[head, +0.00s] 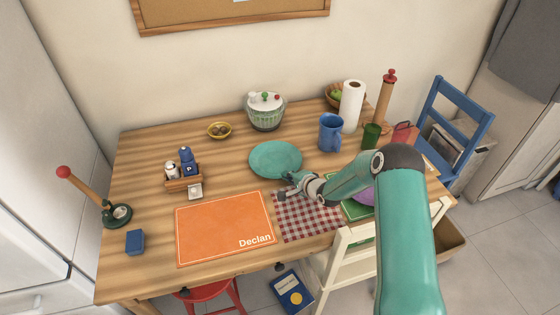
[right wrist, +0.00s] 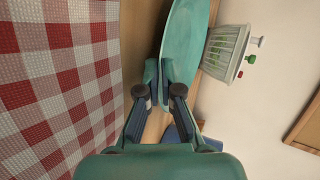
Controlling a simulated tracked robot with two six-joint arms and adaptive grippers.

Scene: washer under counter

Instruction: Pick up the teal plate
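The teal plate (head: 275,159) lies on the wooden table, behind the red checked cloth. My right gripper (head: 285,186) is at its near rim. In the right wrist view the plate (right wrist: 188,35) rises beyond the fingertips (right wrist: 159,75) and shows nearly edge-on. One finger overlaps the plate's rim in that view and the other is just beside it. The fingertips look close together, but whether they pinch the rim is not clear. My left gripper is not in view.
The checked cloth (head: 306,217) and orange placemat (head: 225,228) lie in front of the plate. A condiment caddy (head: 184,183) is to the left.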

